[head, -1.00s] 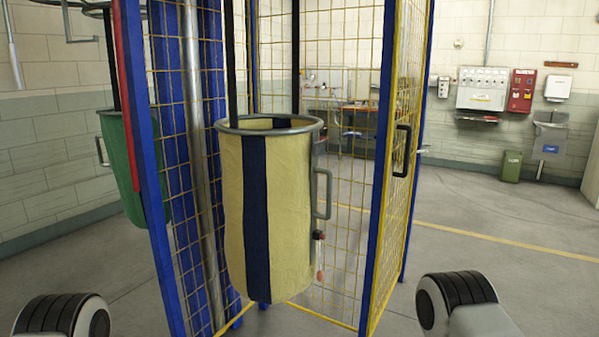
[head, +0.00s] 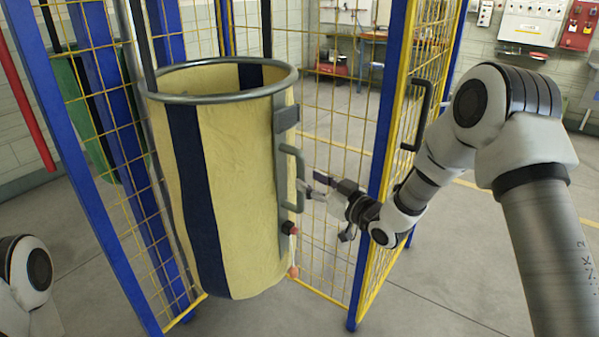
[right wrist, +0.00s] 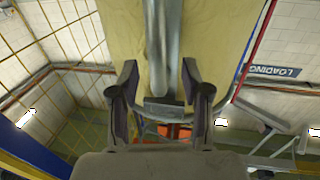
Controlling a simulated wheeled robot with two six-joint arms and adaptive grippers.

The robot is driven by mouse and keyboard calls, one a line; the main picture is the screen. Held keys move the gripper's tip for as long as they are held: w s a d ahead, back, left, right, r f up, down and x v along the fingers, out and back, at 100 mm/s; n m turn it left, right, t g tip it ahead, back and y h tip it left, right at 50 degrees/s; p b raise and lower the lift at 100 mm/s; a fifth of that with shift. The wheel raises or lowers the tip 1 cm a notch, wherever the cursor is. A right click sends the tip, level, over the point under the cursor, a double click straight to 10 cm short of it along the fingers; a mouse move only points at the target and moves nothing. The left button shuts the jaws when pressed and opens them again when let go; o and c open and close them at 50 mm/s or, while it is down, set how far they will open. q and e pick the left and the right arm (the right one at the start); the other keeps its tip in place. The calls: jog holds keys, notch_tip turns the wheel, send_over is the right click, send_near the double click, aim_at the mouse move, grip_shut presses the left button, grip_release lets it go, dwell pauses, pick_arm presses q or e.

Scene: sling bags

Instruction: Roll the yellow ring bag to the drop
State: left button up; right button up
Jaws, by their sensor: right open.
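The yellow ring bag (head: 232,160) is a tall cloth cylinder with dark blue stripes and a grey metal rim. It hangs upright inside a wire-mesh cage. A grey loop handle (head: 298,180) is on its right side, with a red knob (head: 290,227) below. My right gripper (head: 311,188) is open, just right of the handle, fingers pointing at it. In the right wrist view my open fingers (right wrist: 159,82) face the yellow cloth and a grey metal strip (right wrist: 160,35); I cannot tell whether they touch. My left gripper is out of view.
The blue-framed cage with yellow mesh (head: 335,120) surrounds the bag on both sides. A blue post (head: 388,140) and a dark door handle (head: 420,110) stand close to my right arm. A green bag (head: 95,130) hangs behind the mesh at left. Grey floor is open at right.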

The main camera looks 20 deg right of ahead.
aim_at(304, 178)
jog(key=x, duration=0.4)
jog(key=shift+w+d+f+p, duration=0.1)
jog(key=shift+w+f+p, duration=0.2)
jog(key=shift+w, duration=0.1)
jog(key=shift+s+r, duration=0.1)
grip_shut()
